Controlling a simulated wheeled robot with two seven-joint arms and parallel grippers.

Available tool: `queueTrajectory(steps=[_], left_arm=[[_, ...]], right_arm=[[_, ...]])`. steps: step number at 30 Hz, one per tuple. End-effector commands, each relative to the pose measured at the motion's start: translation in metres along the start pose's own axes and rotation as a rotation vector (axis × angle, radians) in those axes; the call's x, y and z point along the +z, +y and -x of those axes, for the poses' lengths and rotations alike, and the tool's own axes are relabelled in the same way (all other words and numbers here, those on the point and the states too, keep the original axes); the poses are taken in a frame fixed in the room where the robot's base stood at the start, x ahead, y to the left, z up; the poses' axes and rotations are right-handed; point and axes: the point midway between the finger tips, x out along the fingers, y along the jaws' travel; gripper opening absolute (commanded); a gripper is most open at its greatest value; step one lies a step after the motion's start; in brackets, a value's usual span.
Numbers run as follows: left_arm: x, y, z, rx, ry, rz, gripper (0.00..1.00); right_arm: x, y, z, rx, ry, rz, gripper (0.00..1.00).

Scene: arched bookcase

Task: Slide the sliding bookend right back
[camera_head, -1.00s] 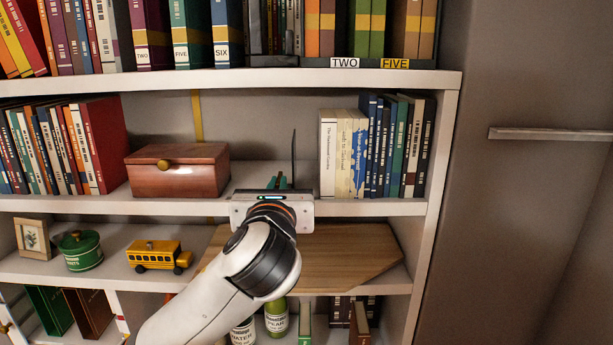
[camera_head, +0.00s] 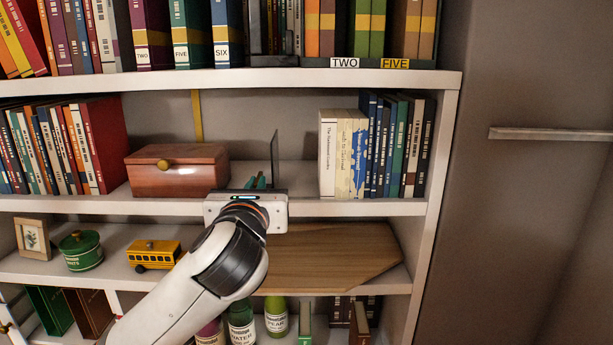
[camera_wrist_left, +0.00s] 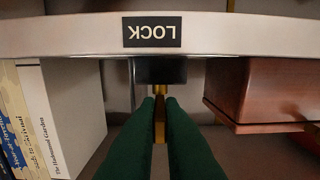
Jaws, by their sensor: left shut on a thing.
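The sliding bookend (camera_head: 274,155), a thin dark upright plate, stands on the middle shelf between a red-brown wooden box and a row of books. The left wrist view shows its black block (camera_wrist_left: 160,70) and a brass-coloured tab (camera_wrist_left: 160,128). My left gripper (camera_head: 257,182) reaches over the shelf's front edge at the bookend. In the left wrist view its green fingers (camera_wrist_left: 160,103) are shut on the brass tab. The gripper body hides the bookend's lower part in the head view. My right gripper is not in view.
The wooden box (camera_head: 178,170) stands close on the left. Upright books, the nearest a cream one (camera_head: 327,153), stand to the right across a clear gap. A LOCK label (camera_wrist_left: 152,31) is on a pale board's edge. A wooden board (camera_head: 330,255) lies on the shelf below.

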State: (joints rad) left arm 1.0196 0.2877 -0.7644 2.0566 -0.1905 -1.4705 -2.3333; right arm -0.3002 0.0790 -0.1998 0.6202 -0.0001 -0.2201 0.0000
Motion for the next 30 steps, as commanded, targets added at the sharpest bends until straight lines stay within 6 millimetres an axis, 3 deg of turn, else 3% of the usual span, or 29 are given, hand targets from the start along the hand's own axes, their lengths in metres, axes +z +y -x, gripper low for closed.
queueTrajectory(steps=[30], left_arm=[[0.001, -0.032, 0.0, -0.001, -0.002, 0.0, 0.0]], right_arm=[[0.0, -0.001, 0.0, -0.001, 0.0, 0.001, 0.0]])
